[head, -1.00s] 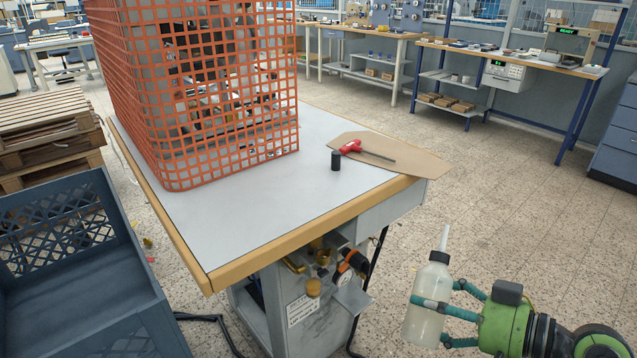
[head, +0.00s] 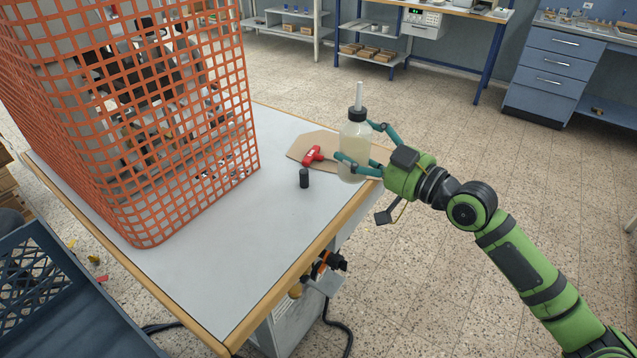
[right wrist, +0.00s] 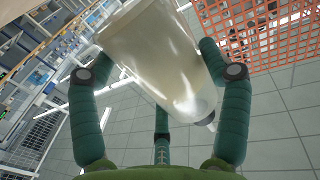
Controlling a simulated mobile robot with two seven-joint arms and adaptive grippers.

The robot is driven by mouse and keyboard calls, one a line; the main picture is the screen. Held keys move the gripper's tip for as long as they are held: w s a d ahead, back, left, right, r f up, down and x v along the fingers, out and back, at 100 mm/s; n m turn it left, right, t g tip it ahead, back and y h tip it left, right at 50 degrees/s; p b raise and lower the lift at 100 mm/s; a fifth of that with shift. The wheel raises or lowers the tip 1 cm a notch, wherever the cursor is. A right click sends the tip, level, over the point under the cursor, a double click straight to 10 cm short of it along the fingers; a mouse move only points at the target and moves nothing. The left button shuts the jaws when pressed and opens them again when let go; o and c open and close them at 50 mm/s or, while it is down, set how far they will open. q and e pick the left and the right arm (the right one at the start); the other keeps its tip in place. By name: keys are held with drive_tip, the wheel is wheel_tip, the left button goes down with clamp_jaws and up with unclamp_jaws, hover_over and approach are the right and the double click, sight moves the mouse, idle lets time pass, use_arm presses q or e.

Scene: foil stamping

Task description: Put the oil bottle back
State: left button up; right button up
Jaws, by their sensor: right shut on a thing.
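The oil bottle (head: 354,150) is translucent, with pale liquid, a black collar and a whitish spout. It is upright in the head view. My right gripper (head: 356,162) is shut around its body from the right. The bottle is in front of the cardboard piece (head: 309,148) at the table's right edge; whether its base touches the table I cannot tell. In the right wrist view the bottle (right wrist: 155,55) fills the space between the green fingers. My left gripper is not in view.
An orange mesh guard (head: 190,190) covers the table's left part. The grey tabletop (head: 235,265) in front is clear. A dark blue crate (head: 60,290) is at lower left.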

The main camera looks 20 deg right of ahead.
drive_tip(key=shift+a+f+p, duration=0.55)
drive_tip(key=shift+a+f, duration=1.35)
drive_tip(key=shift+f, duration=0.2)
drive_tip(key=shift+a+f+p, duration=0.5)
drive_tip(key=shift+a+f, duration=1.35)
drive_tip(key=shift+f, duration=0.25)
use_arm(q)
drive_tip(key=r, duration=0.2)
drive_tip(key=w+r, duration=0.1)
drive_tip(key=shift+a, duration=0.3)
use_arm(e)
drive_tip(key=shift+f, duration=0.15)
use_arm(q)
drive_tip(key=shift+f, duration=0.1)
use_arm(e)
drive_tip(key=o, duration=1.4)
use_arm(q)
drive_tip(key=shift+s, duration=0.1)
use_arm(e)
drive_tip(key=shift+o, duration=0.2)
